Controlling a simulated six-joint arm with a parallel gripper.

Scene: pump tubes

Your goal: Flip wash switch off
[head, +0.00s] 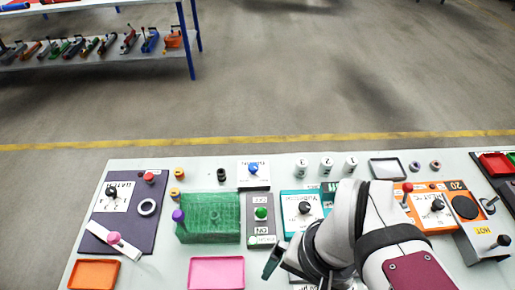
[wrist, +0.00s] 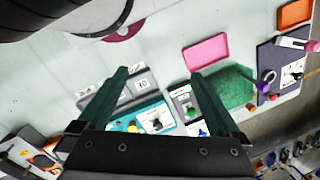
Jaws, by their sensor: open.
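My gripper (wrist: 158,75) is open and empty. Its two dark green fingers stand apart above the pale bench in the wrist view. In the head view a finger of my gripper (head: 274,261) shows at the front, right of the pink tray. The wash switch cannot be picked out by its label, as the lettering is too small. The teal panel with a black knob (head: 305,208) lies just beyond my gripper, partly hidden by my arm. The grey panel with green knobs (head: 259,226) is left of it. A grey strip with white labels (wrist: 140,85) shows between the fingers.
The pink tray (head: 216,272), green block (head: 205,232) and purple panel (head: 92,238) lie to the left. A blue-knob panel (head: 253,186) stands at the back. The orange panel (head: 423,214) lies right of my arm. Bare bench (wrist: 60,70) shows in the wrist view.

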